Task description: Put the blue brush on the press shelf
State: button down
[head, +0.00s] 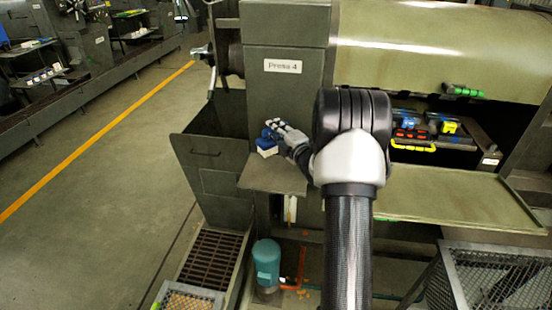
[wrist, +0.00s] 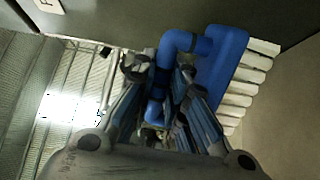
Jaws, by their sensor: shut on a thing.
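The blue brush (head: 264,144) with pale bristles is in my gripper (head: 278,134), over the press shelf (head: 274,176) below the "Press 4" label. In the wrist view the blue brush (wrist: 222,72) has its bent blue handle between the two fingers of my gripper (wrist: 160,80). Its block and pale bristles stick out to the right. In the head view the bristles are close to the shelf's back left part; I cannot tell whether they touch it. The front and right of the shelf are bare.
The press column (head: 284,90) rises right behind the shelf. An open grey bin (head: 212,150) stands to its left. A teal motor (head: 267,262) is below.

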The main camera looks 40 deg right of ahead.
notch_tip(320, 180, down, 10)
jog(key=shift+r+b, duration=0.1)
jog(key=shift+b, duration=0.85)
jog(key=shift+f, duration=0.25)
jog(key=c, duration=1.6)
grip_release()
